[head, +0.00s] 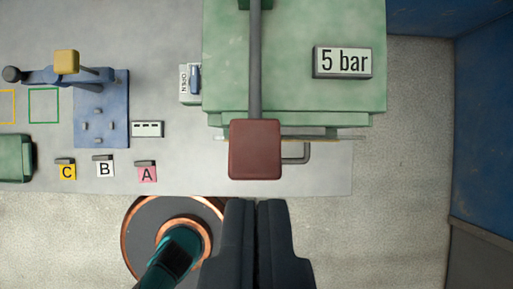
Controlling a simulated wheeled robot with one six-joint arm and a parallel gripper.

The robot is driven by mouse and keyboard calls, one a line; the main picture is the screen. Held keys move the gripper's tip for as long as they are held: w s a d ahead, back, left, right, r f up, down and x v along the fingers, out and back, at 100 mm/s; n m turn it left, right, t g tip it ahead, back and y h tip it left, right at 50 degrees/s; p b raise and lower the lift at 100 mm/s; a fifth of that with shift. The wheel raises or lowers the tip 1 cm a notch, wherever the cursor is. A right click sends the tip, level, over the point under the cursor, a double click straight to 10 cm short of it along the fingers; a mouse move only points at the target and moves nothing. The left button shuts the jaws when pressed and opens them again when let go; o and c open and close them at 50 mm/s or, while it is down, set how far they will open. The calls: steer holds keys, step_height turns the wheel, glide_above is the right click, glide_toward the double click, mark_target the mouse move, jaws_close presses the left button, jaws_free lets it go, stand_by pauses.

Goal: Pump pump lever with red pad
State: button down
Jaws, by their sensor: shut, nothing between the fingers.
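The pump lever (255,60) is a grey bar that runs down the picture over a green pump unit (290,85). Its lower end carries a square red pad (255,149). My gripper (256,203) is shut and empty. Its fingertips show just below the red pad in the picture, with a small gap between them and the pad. I cannot tell the height difference between them. A sign on the green unit (342,62) reads "5 bar".
A blue fixture (101,125) with a yellow-padded lever (66,62) stands at left. Tags C (67,172), B (105,169) and A (147,174) line the table's front edge. An OPEN switch (190,83) sits beside the green unit. Bare floor (400,180) lies at right before a blue wall (485,130).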

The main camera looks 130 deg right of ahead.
glide_above(257, 139)
steer(key=f, duration=0.6)
steer(key=shift+s+d+f, duration=0.25)
steer(key=shift+d+f, duration=0.05)
steer(key=shift+f, duration=0.05)
steer(key=f, duration=0.3)
steer(key=shift+s+d, duration=0.2)
steer(key=shift+d, duration=0.05)
steer(key=shift+s+d+f, duration=0.1)
steer(key=shift+d+f, duration=0.05)
steer(key=shift+f, duration=0.6)
